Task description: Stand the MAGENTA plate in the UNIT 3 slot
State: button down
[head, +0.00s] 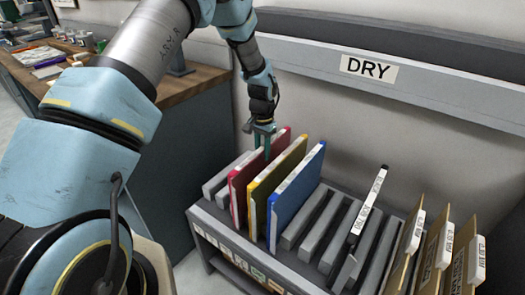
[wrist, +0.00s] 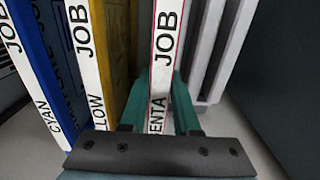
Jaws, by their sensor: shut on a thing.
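The magenta plate (head: 240,190) stands upright in the grey slotted rack (head: 310,240), leftmost of three coloured plates. Its white edge, with "ENTA" and "JOB" readable, shows in the wrist view (wrist: 164,60). My gripper (head: 264,135) reaches down at the plate's far top edge. Its teal fingers (wrist: 167,95) lie on both sides of that edge, shut on it. The plate appears seated in the rack; its lower edge is partly hidden. Small tags (head: 240,258) run along the rack's front, too small to read, so I cannot tell which slot is UNIT 3.
The yellow plate (head: 262,190) and blue plate (head: 290,200) stand close to the right of magenta. Empty slots lie between blue and a thin black plate (head: 366,215). Several tan boards (head: 437,250) stand at right. A DRY sign (head: 369,69) hangs on the rail behind.

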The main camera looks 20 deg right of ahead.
jog(key=shift+f, duration=0.3)
dwell(0.5)
jog(key=c, duration=0.6)
grip_release()
jog(key=shift+o, duration=0.2)
notch_tip(320, 180, up, 11)
jog(key=b, duration=0.2)
jog(key=shift+f+b, duration=0.15)
jog(key=shift+b, duration=0.2)
notch_tip(320, 180, up, 5)
jog(key=p, duration=0.3)
jog(key=shift+p, duration=0.35)
